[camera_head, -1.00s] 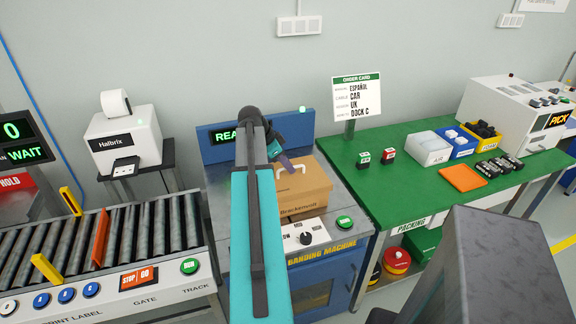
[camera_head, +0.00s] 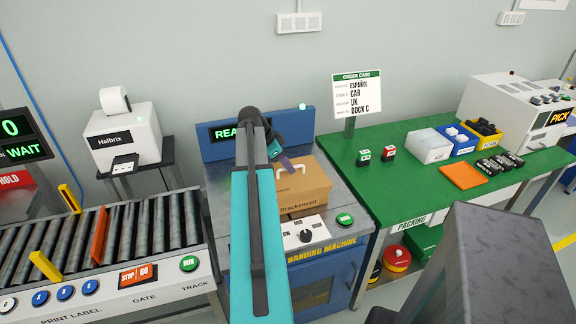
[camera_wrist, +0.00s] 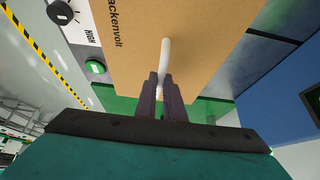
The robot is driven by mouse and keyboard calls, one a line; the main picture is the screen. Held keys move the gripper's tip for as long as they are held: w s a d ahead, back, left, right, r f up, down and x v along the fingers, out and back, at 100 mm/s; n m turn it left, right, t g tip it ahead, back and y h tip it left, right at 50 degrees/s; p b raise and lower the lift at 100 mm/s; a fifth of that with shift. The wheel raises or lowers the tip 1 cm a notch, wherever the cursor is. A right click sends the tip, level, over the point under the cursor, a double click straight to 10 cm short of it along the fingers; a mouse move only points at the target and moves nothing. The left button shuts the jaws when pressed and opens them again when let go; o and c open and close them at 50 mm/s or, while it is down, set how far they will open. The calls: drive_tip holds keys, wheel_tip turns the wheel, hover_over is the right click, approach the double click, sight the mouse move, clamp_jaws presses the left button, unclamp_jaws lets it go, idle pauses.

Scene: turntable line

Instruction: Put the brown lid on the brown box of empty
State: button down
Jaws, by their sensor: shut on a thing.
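The brown lid (camera_head: 308,174) is at the top of the brown box (camera_head: 292,207) on the banding machine. Its white handle (camera_head: 297,168) also shows in the wrist view (camera_wrist: 165,52). My gripper (camera_head: 284,163) is at the handle's left end from above, and its purple fingers in the wrist view (camera_wrist: 161,85) are closed on the handle. The lid seems to sit on or close over the box; I cannot tell whether any gap is left. The box's inside is hidden, and my arm covers part of its left side.
The banding machine (camera_head: 350,247) has a knob and a green button in front and a blue back panel (camera_head: 297,124). The green packing table (camera_head: 400,185) stands to the right, with bins and an order card. A roller track (camera_head: 140,225) lies to the left.

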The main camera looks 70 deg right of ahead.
drive_tip(key=shift+f, duration=0.35)
idle(0.7)
drive_tip(key=c, duration=1.8)
unclamp_jaws()
drive_tip(key=b+v, duration=0.2)
drive_tip(key=v, duration=1.2)
drive_tip(key=shift+b, duration=0.35)
